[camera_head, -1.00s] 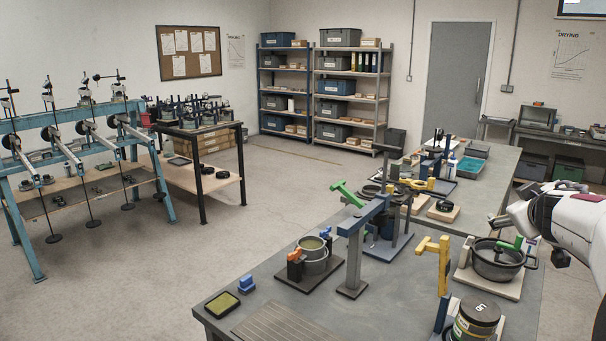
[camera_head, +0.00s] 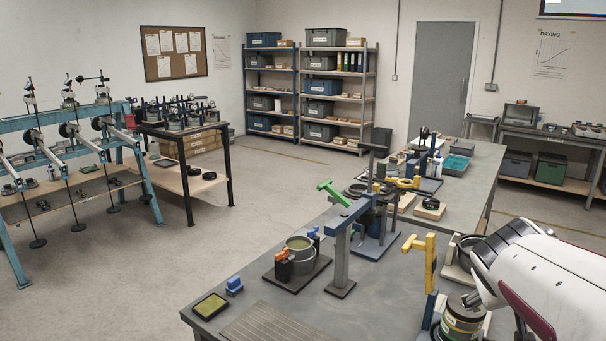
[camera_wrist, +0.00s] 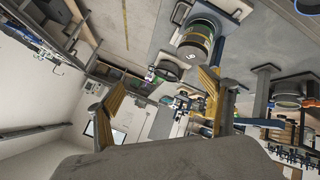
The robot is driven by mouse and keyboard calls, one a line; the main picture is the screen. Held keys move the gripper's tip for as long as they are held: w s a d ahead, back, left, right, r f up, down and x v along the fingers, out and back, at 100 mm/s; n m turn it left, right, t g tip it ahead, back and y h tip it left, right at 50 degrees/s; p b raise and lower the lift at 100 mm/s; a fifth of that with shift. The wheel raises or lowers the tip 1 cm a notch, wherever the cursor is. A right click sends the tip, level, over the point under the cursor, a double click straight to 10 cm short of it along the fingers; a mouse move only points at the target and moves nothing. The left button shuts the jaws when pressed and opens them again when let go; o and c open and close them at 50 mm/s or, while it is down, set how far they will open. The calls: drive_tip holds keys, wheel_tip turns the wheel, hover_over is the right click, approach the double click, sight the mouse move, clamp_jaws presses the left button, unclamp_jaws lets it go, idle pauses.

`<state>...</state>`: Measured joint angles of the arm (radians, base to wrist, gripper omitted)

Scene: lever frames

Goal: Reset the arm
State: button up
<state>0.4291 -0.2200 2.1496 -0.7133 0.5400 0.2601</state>
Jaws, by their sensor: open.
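My gripper (camera_wrist: 163,80) shows in the wrist view with two gold-coloured fingers spread apart and nothing between them. The wrist view is tilted and shows the room behind the fingers. In the head view my white arm comes in at the lower right, over the bench; its fingers are not clear there. A blue post with a yellow arm (camera_head: 420,244) stands closer to my arm.
A dark pot (camera_head: 462,250) is partly behind my arm. Lever frames (camera_head: 70,140) stand at the left. The middle floor is clear.

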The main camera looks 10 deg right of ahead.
drive_tip(key=s+a+f+y, duration=0.2)
drive_tip(key=s+a, duration=0.3)
drive_tip(key=a, duration=0.4)
drive_tip(key=s+a+f+n+y, duration=0.1)
drive_tip(key=s+a+f+y, duration=0.2)
drive_tip(key=a, duration=0.6)
drive_tip(key=s+a+f+n+y, duration=0.1)
drive_tip(key=s+a+f+y, duration=0.1)
drive_tip(key=s+a, duration=0.5)
drive_tip(key=shift+s+a+f, duration=0.3)
drive_tip(key=shift+a, duration=0.8)
